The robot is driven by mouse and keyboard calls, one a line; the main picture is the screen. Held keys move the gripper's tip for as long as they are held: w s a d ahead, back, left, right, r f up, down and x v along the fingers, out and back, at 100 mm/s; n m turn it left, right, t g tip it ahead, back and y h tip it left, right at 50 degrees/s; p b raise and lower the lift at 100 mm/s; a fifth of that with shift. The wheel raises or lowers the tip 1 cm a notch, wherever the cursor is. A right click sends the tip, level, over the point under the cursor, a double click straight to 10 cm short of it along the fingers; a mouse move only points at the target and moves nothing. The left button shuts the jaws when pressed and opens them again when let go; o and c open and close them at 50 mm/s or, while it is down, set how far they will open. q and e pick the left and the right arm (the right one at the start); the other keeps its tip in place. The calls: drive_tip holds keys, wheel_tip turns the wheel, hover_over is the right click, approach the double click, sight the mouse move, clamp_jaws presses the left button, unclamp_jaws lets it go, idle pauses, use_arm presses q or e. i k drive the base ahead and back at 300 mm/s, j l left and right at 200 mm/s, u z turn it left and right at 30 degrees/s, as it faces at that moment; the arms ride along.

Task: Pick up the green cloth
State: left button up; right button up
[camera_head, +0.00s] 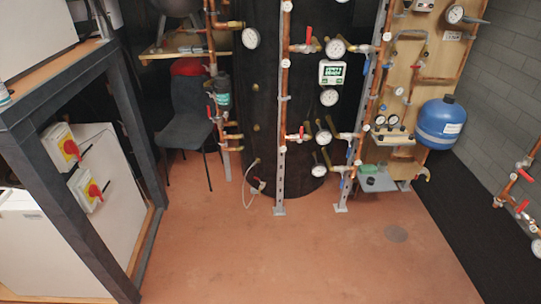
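A small green item (369,169), which looks like the green cloth, lies on a low grey shelf (381,187) under the pipe panel, right of centre. A small dark round object (371,181) is close in front of it. It is too small to make out folds. Neither of my grippers is in view.
Copper pipes with gauges and red-handled valves stand before a large black tank (258,120). A blue vessel (440,123) hangs right of the shelf. A dark chair (192,118) and a dark frame (75,170) are left. The reddish floor (290,255) is clear in front.

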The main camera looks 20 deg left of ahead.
sight(370, 169)
drive_tip(key=i+l+u, duration=0.5)
drive_tip(key=u, duration=0.25)
drive_tip(key=i+l+u, duration=0.15)
drive_tip(key=l+u, duration=0.2)
drive_tip(key=l, duration=0.15)
drive_tip(key=i+l+u, duration=0.1)
drive_tip(key=l+u, duration=0.25)
